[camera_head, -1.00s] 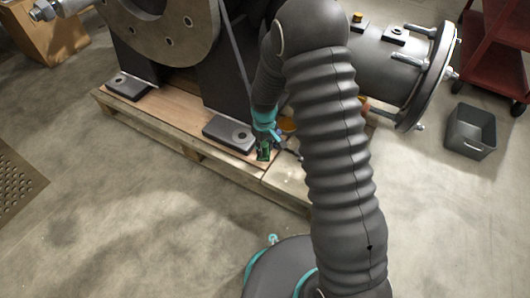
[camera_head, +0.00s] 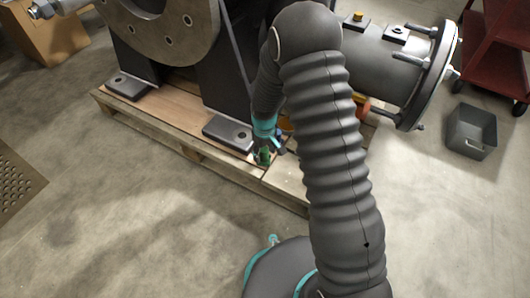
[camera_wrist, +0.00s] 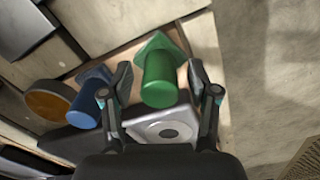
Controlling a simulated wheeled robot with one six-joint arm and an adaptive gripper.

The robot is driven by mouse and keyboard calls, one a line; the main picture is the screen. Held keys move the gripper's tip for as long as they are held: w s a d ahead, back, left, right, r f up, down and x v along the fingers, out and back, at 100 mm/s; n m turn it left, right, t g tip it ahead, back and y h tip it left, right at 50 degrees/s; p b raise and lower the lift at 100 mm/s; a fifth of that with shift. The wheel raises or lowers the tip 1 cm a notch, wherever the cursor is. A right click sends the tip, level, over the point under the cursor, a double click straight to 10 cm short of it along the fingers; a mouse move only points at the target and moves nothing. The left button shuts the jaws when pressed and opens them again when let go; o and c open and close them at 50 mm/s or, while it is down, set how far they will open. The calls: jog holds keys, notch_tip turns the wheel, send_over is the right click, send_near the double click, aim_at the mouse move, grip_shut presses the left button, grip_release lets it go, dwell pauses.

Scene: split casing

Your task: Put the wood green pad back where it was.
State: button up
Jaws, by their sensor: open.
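The green pad (camera_wrist: 158,46) has a flat angular base with a round green knob (camera_wrist: 162,80) on it. It rests on the wooden board at the pallet's edge. In the head view a small part of the green pad (camera_head: 265,156) shows below my gripper. My gripper (camera_wrist: 160,70) is open, with one finger on each side of the green knob in the wrist view. I see gaps between the fingers and the knob, and cannot tell the height between them.
A blue knobbed piece (camera_wrist: 88,97) and an orange round piece (camera_wrist: 50,101) stand left of the green pad. A grey foot plate (camera_wrist: 163,130) with a hole lies close by. Bare floor (camera_wrist: 264,85) lies to the right. A grey bin (camera_head: 471,132) stands farther off.

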notch_tip(320, 180, up, 13)
jog(key=p, duration=0.2)
notch_tip(320, 180, up, 10)
jog(key=m+t, duration=0.1)
send_over(265, 150)
jog(key=s+d, duration=0.3)
jog(key=s+d+r+m+t, duration=0.2)
jog(key=s+r, duration=0.6)
jog(key=s, duration=0.4)
jog(key=s+d+r+m+t, duration=0.2)
jog(key=s+d+r, duration=0.4)
jog(key=s, duration=0.6)
notch_tip(265, 150, up, 3)
jog(key=shift+d+f+m+t, duration=0.1)
jog(key=shift+d+m+t, duration=0.2)
jog(key=shift+m, duration=0.6)
